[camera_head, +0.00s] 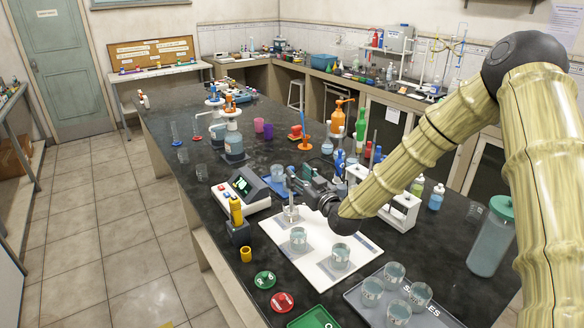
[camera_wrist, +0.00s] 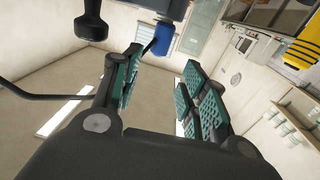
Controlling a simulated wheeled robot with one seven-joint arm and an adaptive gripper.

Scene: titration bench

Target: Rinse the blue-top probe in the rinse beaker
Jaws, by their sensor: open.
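A blue top (camera_wrist: 163,38) shows in the wrist view just beyond my gripper's fingertips, at a dark grey block. It appears to be the probe's top; a blue piece (camera_head: 277,173) shows near my gripper in the head view. My gripper (camera_wrist: 160,80) is open, its green-padded fingers apart with nothing between them. In the head view my gripper (camera_head: 296,182) is low over the far left end of the white mat. Glass beakers with liquid stand on the mat: one at its far left (camera_head: 290,214), one at the front left (camera_head: 298,240) and one at the front (camera_head: 340,256). I cannot tell which is the rinse beaker.
A meter (camera_head: 243,189) and a yellow-top probe (camera_head: 236,211) in a dark holder stand left of the white mat (camera_head: 318,272). A samples tray (camera_head: 441,317) holds several beakers at the front. A white rack (camera_head: 400,214) and a large teal-lidded bottle (camera_head: 492,240) stand right.

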